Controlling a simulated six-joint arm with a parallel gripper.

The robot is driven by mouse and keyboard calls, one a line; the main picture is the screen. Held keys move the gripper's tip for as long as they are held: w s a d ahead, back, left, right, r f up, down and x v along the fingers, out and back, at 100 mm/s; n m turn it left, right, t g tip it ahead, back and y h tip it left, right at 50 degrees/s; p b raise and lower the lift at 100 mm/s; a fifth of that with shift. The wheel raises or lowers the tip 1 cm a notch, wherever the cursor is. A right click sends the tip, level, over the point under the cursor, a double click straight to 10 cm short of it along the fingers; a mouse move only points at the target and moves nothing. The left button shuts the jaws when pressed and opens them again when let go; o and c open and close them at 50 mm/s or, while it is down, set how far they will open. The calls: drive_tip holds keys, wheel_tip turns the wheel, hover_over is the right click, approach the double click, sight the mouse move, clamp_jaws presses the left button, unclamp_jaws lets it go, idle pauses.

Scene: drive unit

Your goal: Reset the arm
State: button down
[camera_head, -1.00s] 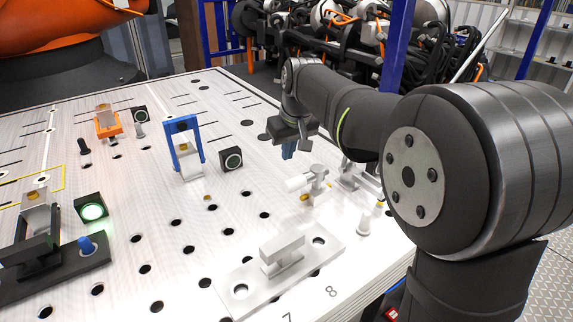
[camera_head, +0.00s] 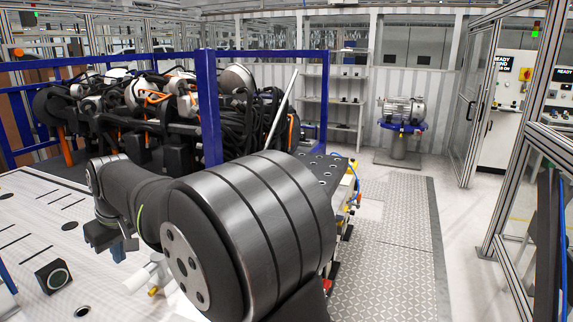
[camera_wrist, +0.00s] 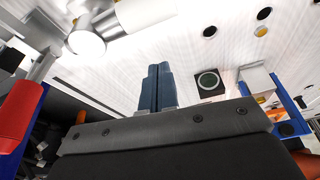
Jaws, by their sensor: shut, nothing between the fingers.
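My gripper (camera_head: 124,250) hangs at the end of my dark arm, over the right part of the white perforated table (camera_head: 35,215) in the head view. In the wrist view its two blue fingers (camera_wrist: 157,88) are pressed together with nothing between them. In the wrist view a white cylinder (camera_wrist: 140,12) lies at the upper left, apart from the fingers.
A black box with a round button (camera_head: 52,277) sits on the table left of the gripper; a blue bracket (camera_wrist: 290,112) shows right in the wrist view. A blue-framed rack (camera_head: 210,110) of cables stands behind. A motor on a stand (camera_head: 402,112) and open floor (camera_head: 385,240) lie right.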

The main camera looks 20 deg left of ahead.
drive_tip(key=x, duration=0.5)
drive_tip(key=shift+s+f, duration=0.1)
drive_tip(key=shift+f, duration=0.2)
drive_tip(key=shift+d+r, duration=0.25)
drive_tip(key=shift+d, duration=0.7)
drive_tip(key=shift+d+r, duration=0.25)
drive_tip(key=shift+d, duration=0.7)
drive_tip(key=shift+a, duration=0.1)
